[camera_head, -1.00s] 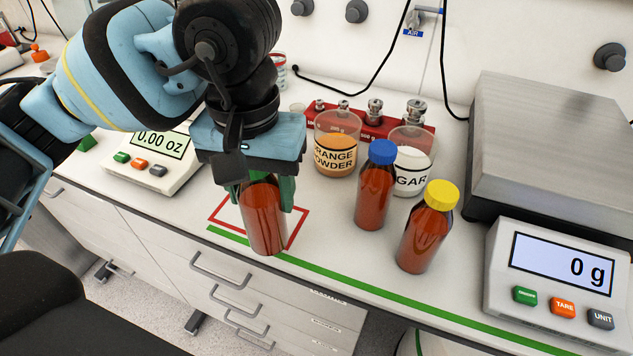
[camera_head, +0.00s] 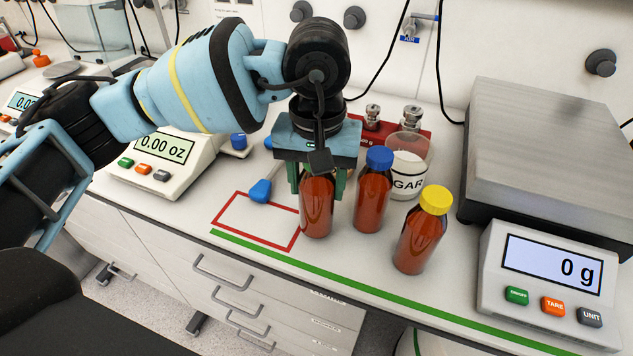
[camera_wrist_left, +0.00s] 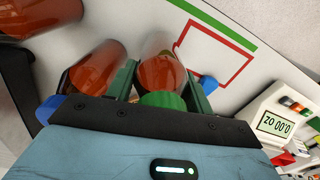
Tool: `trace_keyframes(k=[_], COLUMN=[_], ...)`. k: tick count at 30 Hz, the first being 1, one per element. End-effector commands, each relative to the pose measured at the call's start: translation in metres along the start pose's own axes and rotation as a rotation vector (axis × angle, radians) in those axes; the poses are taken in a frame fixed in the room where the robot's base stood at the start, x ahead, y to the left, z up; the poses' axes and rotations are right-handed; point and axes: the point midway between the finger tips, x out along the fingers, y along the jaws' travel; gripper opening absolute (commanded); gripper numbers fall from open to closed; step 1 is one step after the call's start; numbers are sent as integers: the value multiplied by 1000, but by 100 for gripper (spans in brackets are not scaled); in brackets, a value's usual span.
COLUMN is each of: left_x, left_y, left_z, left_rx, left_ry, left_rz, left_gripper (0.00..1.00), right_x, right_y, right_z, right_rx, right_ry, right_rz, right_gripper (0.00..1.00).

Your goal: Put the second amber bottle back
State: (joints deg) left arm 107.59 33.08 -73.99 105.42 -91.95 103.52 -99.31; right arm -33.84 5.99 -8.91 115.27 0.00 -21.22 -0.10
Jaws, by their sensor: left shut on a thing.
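My left gripper (camera_head: 320,186) is shut on an amber bottle (camera_head: 317,212), which hangs upright between its green fingers. In the left wrist view this bottle (camera_wrist_left: 160,70) has a green cap (camera_wrist_left: 163,100). The bottle is just right of the red outlined rectangle (camera_head: 251,236), which is empty. I cannot tell whether its base touches the bench. A blue-capped amber bottle (camera_head: 371,203) stands close to its right. A yellow-capped amber bottle (camera_head: 418,243) stands further right and nearer the front. My right gripper is not in view.
A sugar beaker (camera_head: 408,178) and a red weight block (camera_head: 378,134) stand behind. A large scale (camera_head: 550,160) with its display (camera_head: 555,265) is at right, a smaller scale (camera_head: 155,160) at left. A blue-handled tool (camera_head: 261,190) lies behind the rectangle. A green line (camera_head: 330,275) runs along the front.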

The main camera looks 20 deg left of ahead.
Motion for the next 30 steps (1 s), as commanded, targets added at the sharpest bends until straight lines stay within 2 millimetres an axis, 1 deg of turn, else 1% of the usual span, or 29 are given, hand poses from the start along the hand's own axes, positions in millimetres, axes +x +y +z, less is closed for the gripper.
trace_keyframes(k=[3,10,14,15,19,20,27,30], left_x=[9,10,14,15,14,14,13,10], left_y=[0,0,0,0,0,0,0,0], left_z=[0,0,0,0,0,0,0,0], left_rx=[0,0,0,0,-1,-1,-1,-1], left_ry=[2,2,1,0,1,1,1,2], left_rz=[2,2,1,1,1,1,1,1], left_gripper=[17,17,17,53,70,73,73,73], right_x=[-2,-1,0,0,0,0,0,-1], right_y=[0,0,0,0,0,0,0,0], right_z=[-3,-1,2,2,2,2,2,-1], right_rx=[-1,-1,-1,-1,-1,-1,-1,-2], right_ry=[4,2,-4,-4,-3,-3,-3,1], right_rz=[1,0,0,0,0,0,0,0], right_gripper=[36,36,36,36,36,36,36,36])
